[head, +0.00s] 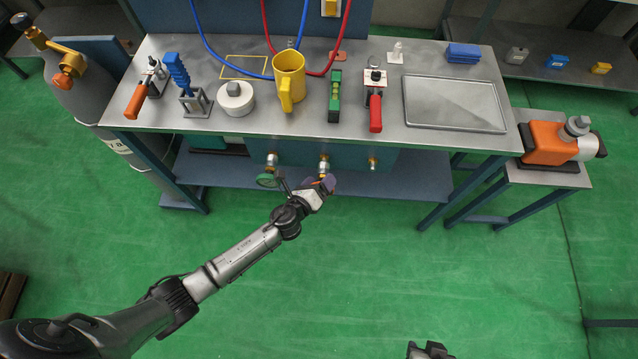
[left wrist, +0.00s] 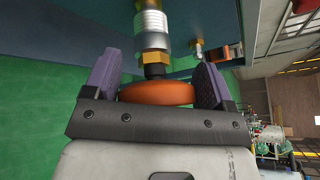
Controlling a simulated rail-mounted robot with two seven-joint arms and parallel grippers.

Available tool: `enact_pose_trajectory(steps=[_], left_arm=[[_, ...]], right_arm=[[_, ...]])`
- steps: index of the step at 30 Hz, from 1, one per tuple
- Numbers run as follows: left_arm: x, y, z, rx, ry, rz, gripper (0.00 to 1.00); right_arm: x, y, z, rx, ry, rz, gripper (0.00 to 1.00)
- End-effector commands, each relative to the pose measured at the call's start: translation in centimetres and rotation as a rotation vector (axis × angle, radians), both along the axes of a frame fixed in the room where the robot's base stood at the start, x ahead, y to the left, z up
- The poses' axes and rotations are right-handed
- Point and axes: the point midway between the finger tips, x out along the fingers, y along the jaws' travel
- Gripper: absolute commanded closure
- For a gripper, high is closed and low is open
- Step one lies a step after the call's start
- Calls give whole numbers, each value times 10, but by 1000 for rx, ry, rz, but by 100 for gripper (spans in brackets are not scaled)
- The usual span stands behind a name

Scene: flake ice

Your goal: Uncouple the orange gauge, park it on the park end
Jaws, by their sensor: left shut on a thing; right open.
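The orange gauge (left wrist: 157,93) is a round disc between the purple pads of my left gripper (left wrist: 156,88) in the left wrist view. Its dark stem leads to a brass nut (left wrist: 154,57) that appears in line with and touching a silver coupling (left wrist: 151,22). In the head view my left gripper (head: 322,184) is at the middle brass fitting (head: 324,166) below the bench front and mostly hides the gauge. My right gripper (head: 428,350) shows only partly at the bottom edge, open, away from everything. I cannot tell which fitting is the park end.
A green gauge (head: 267,180) hangs below the left fitting (head: 272,160), close to my left gripper. The right fitting (head: 373,163) looks bare. A lower shelf (head: 400,182) lies behind. Clamps, a yellow mug (head: 289,75) and a tray (head: 455,103) stand on the bench. The green floor in front is clear.

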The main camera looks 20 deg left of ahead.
Motion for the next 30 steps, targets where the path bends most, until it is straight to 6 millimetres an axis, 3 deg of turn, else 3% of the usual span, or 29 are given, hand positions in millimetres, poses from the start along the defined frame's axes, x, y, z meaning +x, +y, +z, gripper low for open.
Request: enact_pose_trajectory(steps=[16,30], left_arm=[[13,4,0,1,-2,0,81],[12,4,0,0,0,0,81]], right_arm=[[0,0,-1,1,0,-1,57],[0,-2,-1,-8,0,6,57]])
